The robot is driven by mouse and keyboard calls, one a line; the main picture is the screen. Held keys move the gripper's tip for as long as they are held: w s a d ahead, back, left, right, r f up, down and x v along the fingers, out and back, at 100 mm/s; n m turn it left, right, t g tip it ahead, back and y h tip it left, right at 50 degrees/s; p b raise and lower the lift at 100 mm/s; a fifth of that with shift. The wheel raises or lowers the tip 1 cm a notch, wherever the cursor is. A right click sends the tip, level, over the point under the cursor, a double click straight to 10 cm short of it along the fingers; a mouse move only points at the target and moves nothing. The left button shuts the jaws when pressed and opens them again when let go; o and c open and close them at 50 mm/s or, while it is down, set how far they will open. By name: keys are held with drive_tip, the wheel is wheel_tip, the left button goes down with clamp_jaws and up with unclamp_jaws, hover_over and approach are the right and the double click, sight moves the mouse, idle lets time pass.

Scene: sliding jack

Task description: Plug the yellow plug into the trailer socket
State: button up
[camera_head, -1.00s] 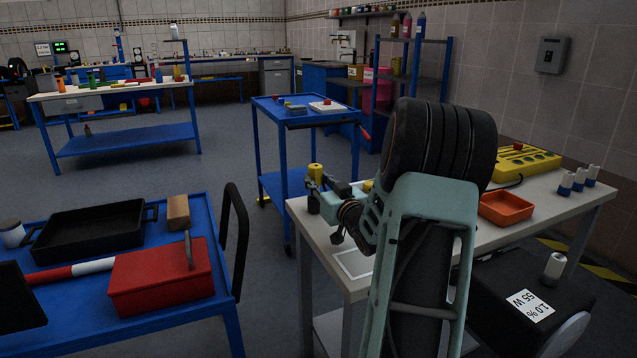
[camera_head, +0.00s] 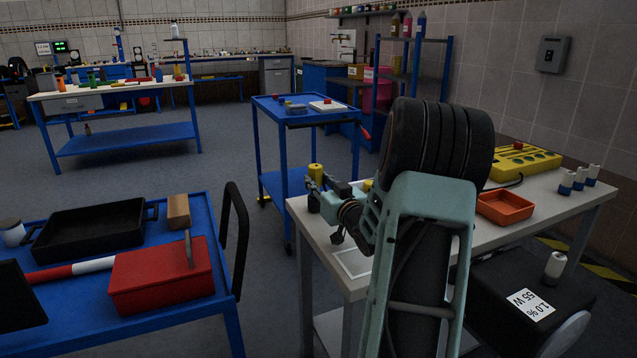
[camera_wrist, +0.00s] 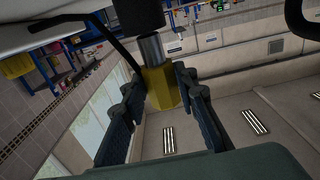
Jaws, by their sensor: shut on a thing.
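A yellow plug (camera_wrist: 161,88) is between the two dark fingers of my gripper (camera_wrist: 158,78) in the wrist view, and the fingers are shut on it. A silver barrel (camera_wrist: 152,48) continues from the yellow body into a black cylindrical part (camera_wrist: 138,15). I cannot tell whether that black part is the trailer socket. In the head view the yellow plug (camera_head: 316,174) stands upright at my gripper (camera_head: 325,190), above the left end of the grey table (camera_head: 350,262). My arm hides part of the table, and I cannot make out the trailer socket there.
A yellow box with a red knob (camera_head: 522,162) and an orange tray (camera_head: 505,207) are on the table's right part. Several white-and-blue items (camera_head: 580,178) stand at its right end. A blue cart (camera_head: 225,290) with a red toolbox (camera_head: 160,277) is left, with floor between.

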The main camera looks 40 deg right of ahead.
drive_tip(key=o, duration=1.2)
drive_tip(key=shift+o, duration=0.2)
drive_tip(key=v, duration=1.2)
drive_tip(key=shift+r, duration=0.1)
